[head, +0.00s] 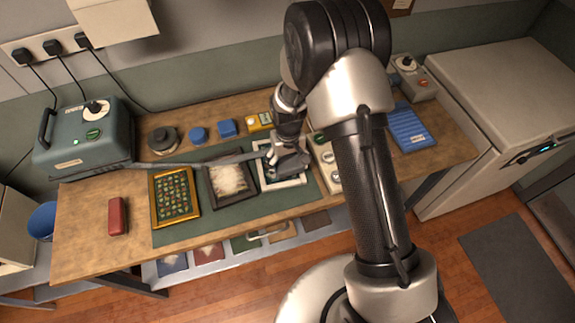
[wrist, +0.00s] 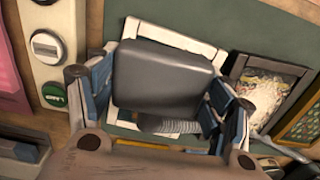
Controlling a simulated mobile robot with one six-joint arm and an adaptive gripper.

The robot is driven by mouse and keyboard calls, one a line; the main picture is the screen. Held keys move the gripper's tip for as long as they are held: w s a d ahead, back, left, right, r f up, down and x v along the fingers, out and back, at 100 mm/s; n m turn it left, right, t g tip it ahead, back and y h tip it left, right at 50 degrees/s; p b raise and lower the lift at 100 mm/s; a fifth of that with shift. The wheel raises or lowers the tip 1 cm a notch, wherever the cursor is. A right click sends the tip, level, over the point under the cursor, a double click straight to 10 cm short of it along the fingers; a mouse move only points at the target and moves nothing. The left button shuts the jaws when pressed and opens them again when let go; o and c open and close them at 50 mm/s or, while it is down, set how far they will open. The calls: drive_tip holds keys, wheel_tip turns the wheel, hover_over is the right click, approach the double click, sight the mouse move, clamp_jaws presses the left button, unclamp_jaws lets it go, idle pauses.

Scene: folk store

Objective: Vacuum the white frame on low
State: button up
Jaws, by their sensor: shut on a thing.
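My gripper (head: 284,160) is shut on a dark grey vacuum nozzle (wrist: 165,78). In the wrist view the blue-grey fingers sit on both sides of the nozzle. The white frame (head: 299,182) lies on the green mat, under or just below the nozzle, which hides most of its inside. Its white border also shows in the wrist view (wrist: 190,42). I cannot tell whether the nozzle touches it. A grey hose (head: 200,160) runs left to the teal vacuum unit (head: 70,150). The unit has a black dial (head: 95,108) and a green button (head: 93,134); the dial's setting is too small to read.
A dark frame (head: 209,187) with pale fluff and a gold frame (head: 155,212) lie to the left on the mat (head: 225,218). A panel with round controls (head: 325,160) stands close right of the white frame. A red block (head: 117,216) lies at the left front.

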sight(288, 161)
drive_tip(key=shift+r+p, duration=0.9)
drive_tip(key=shift+r, duration=0.85)
drive_tip(key=shift+d, duration=0.1)
